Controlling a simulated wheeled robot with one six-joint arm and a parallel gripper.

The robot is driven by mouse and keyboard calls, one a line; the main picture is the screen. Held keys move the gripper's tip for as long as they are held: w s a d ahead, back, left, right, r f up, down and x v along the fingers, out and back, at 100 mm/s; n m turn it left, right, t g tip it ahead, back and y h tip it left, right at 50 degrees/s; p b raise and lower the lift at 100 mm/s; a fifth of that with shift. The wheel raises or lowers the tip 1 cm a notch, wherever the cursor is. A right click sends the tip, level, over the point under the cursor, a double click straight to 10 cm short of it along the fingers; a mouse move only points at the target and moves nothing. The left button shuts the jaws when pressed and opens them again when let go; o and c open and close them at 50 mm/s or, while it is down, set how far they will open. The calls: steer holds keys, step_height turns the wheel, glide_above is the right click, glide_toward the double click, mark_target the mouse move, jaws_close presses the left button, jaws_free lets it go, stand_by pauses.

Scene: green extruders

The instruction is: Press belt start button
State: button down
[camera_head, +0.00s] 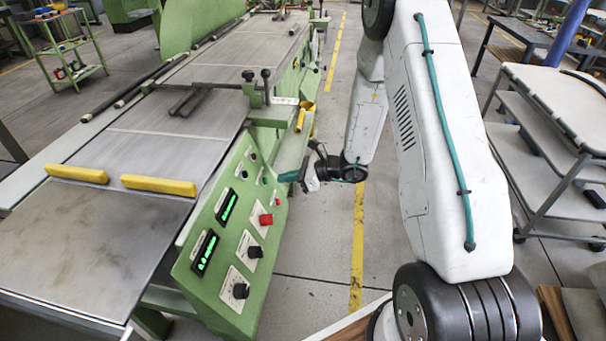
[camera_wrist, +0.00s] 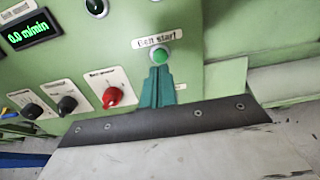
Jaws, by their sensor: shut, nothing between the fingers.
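The belt start button (camera_wrist: 161,55) is a round green button under a white "Belt start" label (camera_wrist: 155,40) on the green control panel (camera_wrist: 215,65). My gripper (camera_wrist: 160,68) has teal fingers closed together with nothing between them. In the wrist view the fingertips overlap the lower edge of the button; I cannot tell whether they touch it. In the head view my gripper (camera_head: 281,177) is at the right edge of the control panel (camera_head: 232,290), pointing left at it.
A red knob (camera_head: 266,219) and black knobs (camera_head: 255,252) sit lower on the panel, beside green-lit displays (camera_head: 205,252). One display (camera_wrist: 28,32) reads 0.0 m/min. Yellow bars (camera_head: 158,185) lie on the machine's metal bed. A grey cart (camera_head: 540,175) stands at the right, past the aisle.

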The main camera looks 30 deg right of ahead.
mark_target(266, 181)
steer(key=shift+x, duration=1.95)
